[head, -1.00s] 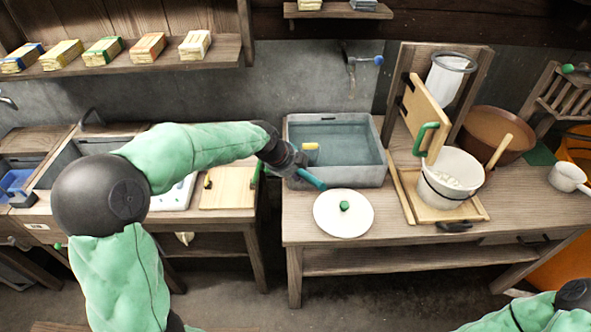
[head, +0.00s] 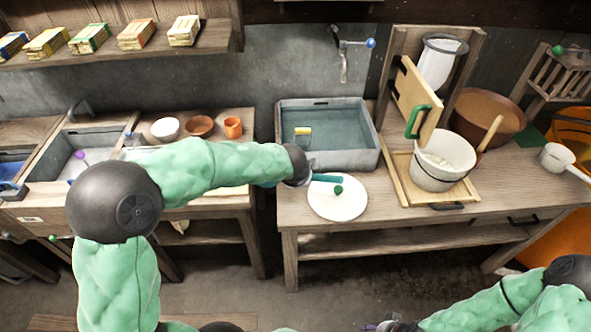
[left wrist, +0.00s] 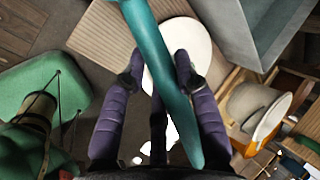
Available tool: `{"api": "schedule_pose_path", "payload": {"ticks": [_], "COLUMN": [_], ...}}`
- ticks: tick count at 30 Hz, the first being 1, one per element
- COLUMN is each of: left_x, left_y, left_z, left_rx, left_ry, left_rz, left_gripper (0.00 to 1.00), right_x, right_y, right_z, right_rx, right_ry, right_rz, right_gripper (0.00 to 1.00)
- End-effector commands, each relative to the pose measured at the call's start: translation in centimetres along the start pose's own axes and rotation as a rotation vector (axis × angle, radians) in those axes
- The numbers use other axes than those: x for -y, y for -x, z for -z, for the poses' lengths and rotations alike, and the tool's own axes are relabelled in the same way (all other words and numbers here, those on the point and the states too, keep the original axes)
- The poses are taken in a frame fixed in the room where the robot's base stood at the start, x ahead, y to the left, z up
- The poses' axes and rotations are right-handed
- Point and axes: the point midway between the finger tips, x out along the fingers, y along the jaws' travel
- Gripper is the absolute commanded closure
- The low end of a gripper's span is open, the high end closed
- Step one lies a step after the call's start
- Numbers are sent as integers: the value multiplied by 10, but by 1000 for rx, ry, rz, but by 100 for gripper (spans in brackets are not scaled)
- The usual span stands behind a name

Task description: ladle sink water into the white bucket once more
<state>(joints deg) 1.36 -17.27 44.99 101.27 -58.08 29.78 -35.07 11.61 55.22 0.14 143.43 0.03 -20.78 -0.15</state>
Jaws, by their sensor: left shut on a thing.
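The sink (head: 372,158) holds bluish water and has a small yellow-topped object (head: 303,131) at its left. The white bucket (head: 436,181) stands on a wooden board to the right, with whitish contents. My left gripper (head: 306,178) is shut on a teal handle (head: 328,178), in front of the sink and over the white lid. The left wrist view shows the handle (left wrist: 150,45) between the purple fingers (left wrist: 160,78). Its far end leaves that view, so I cannot see a ladle bowl. My right gripper (head: 390,326) barely shows at the bottom edge; its jaws are unclear.
A white lid (head: 325,207) with a green knob lies on the bench before the sink. A hinged wooden board (head: 415,100) with a green handle stands above the bucket's left side. A brown tub (head: 488,118) and white dipper (head: 557,158) are to the right. A tap hangs behind the sink.

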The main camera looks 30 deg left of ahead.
Motion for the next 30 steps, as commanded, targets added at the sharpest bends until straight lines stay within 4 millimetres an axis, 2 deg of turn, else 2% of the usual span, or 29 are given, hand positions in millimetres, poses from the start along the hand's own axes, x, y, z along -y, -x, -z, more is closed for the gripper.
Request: {"api": "schedule_pose_path", "payload": {"ticks": [8,18,30], "left_x": [-29,-80,-115], "left_y": [-17,-47,-68], "left_z": [21,52,74], "left_rx": [158,444,646], "left_ry": [253,716,1059], "left_rz": [-4,-10,-15], "left_gripper": [100,100,100], "right_x": [0,0,0], "right_y": [0,0,0], "right_z": [0,0,0], "right_rx": [0,0,0], "right_ry": [0,0,0], "right_rz": [0,0,0], "right_gripper": [45,45,45]}}
